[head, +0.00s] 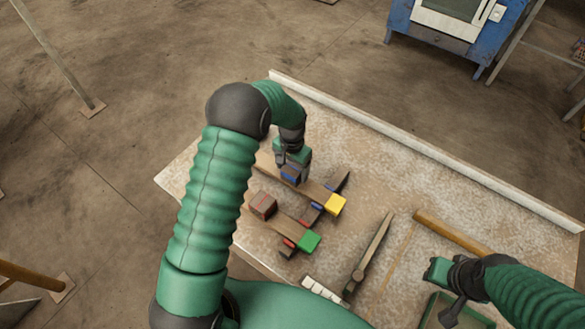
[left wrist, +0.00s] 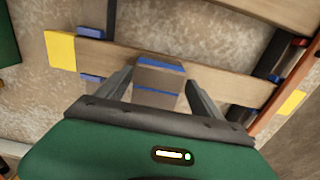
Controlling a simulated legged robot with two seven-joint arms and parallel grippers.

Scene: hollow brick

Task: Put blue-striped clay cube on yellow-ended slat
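The blue-striped clay cube (head: 291,174) sits on the brown yellow-ended slat (head: 318,192), away from its yellow end. In the left wrist view the cube (left wrist: 160,78) appears over the slat (left wrist: 230,88), between the fingers. My left gripper (left wrist: 160,82) is around the cube from above, with narrow gaps seeming to show beside it, so it looks open. In the head view my left gripper (head: 292,160) hides part of the cube. My right gripper (head: 442,285) is at the lower right, away from the cube; its finger state is unclear.
A red-striped cube (head: 263,206) sits on a green-ended slat (head: 290,228) nearby. Dark cross pieces with blue and red marks lie under the slats. A long tool (head: 371,255), a wooden handle (head: 450,233) and a green tray (head: 428,312) are to the right.

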